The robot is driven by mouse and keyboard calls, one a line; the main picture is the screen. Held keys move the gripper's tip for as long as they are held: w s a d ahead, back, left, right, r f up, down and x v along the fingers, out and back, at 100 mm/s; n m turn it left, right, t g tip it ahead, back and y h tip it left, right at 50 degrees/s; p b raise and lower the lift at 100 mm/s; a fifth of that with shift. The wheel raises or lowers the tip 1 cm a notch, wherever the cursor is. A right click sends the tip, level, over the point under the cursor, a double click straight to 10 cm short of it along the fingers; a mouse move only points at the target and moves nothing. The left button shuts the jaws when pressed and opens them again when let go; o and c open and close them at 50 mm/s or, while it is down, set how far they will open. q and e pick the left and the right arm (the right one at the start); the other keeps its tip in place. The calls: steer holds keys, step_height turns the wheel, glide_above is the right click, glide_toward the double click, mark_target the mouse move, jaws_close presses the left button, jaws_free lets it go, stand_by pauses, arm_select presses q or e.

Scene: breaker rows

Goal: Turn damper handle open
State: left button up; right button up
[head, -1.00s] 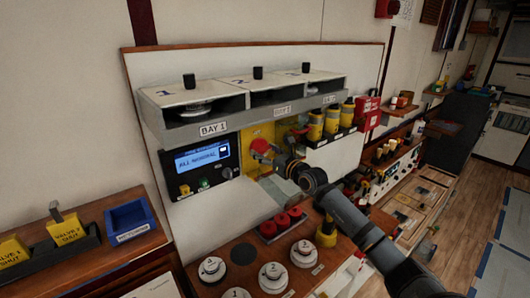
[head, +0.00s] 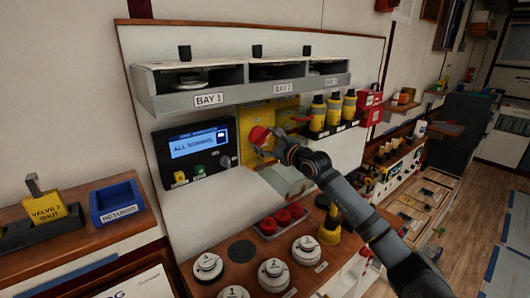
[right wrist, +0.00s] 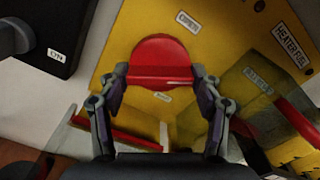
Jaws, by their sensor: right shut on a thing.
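The damper handle is a red round knob with a raised bar (right wrist: 160,58), mounted on a yellow panel (right wrist: 125,45). In the right wrist view, my right gripper (right wrist: 162,80) has one finger at each end of the bar and is shut on it. In the head view, the red handle (head: 259,135) shows at the yellow panel, with my right gripper (head: 272,145) against it and partly covering it. My left gripper is not in view.
Left of the panel is a dark alarm unit (head: 192,150) with a lit screen. Several yellow-black cylinders (head: 333,110) stand to the right. Grey bays (head: 235,97) overhang above. Red knobs (head: 283,217) and white round detectors (head: 273,274) sit on the wooden counter below.

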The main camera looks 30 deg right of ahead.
steer(key=n+b, duration=0.2)
steer(key=b, duration=0.1)
steer(key=shift+f+n, duration=0.25)
steer(key=shift+n, duration=0.15)
steer(key=n+b, duration=0.2)
steer(key=shift+r+n, duration=0.1)
steer(key=shift+n, duration=0.2)
steer(key=n+b, duration=0.1)
steer(key=n, duration=0.1)
steer(key=shift+r+n+b, duration=0.1)
steer(key=shift+n+b, duration=0.55)
steer(key=shift+n, duration=1.25)
steer(key=o, duration=1.1)
steer(key=shift+o, duration=0.2)
steer(key=shift+r, duration=0.1)
